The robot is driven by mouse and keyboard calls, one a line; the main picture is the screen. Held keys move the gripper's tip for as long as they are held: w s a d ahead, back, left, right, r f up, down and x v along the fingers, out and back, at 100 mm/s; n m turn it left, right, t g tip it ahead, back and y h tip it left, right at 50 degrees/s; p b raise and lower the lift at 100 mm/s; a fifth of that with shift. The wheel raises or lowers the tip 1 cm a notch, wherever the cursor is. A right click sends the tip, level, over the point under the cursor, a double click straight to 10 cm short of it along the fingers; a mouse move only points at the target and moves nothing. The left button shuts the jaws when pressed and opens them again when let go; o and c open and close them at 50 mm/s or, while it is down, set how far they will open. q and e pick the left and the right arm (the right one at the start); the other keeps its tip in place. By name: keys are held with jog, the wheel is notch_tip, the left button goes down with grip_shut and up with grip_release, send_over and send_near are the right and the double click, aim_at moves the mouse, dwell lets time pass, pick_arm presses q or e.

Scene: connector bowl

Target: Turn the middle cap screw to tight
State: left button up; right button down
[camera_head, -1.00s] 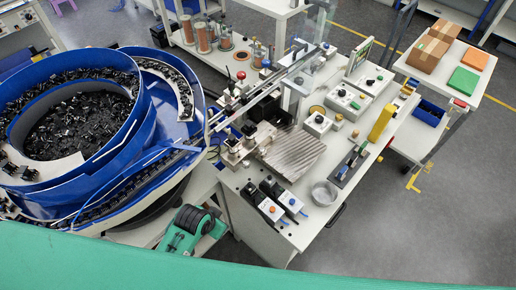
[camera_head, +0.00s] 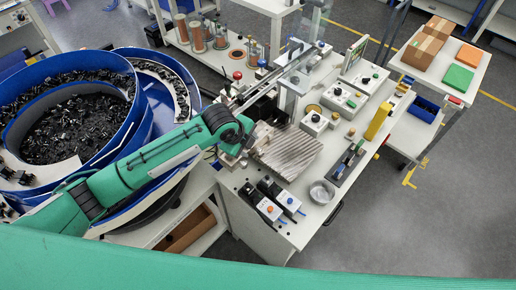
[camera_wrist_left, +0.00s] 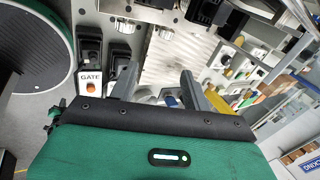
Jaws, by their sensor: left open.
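My left arm reaches in from the left in the head view, and its dark wrist hides its fingers there. In the left wrist view my left gripper (camera_wrist_left: 160,72) is open, with two grey fingers apart and nothing between them. Beyond the fingers is a silver metal plate (camera_wrist_left: 165,55) with a small round fitting (camera_wrist_left: 166,34) on it. The ribbed plate (camera_head: 287,151) also shows in the head view, to the right of my wrist. I cannot single out the middle cap screw in either view. The fixture beside the plate is partly hidden by my wrist. My right gripper is not in view.
A blue bowl feeder (camera_head: 128,150) full of black parts stands at the left, under my arm. Switch boxes (camera_head: 268,208) and a round metal dish (camera_head: 321,192) sit on the bench front. A yellow post (camera_head: 378,122) stands at right. A box labelled GATE (camera_wrist_left: 90,82) is near the left finger.

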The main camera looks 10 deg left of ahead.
aim_at(259, 150)
pick_arm(q)
jog(key=shift+m, duration=0.7)
jog(key=p+x, duration=0.1)
jog(key=x, duration=0.2)
jog(key=w+p+x, duration=0.1)
jog(key=x, duration=0.3)
jog(key=a+p+x, duration=0.1)
jog(key=x, duration=0.2)
jog(key=shift+w+d+f, duration=0.1)
jog(key=shift+w+d, duration=0.05)
jog(key=shift+w, duration=0.3)
jog(key=shift+p+x, duration=0.4)
jog(key=shift+x, duration=0.55)
jog(key=shift+f, duration=0.1)
jog(key=c, duration=1)
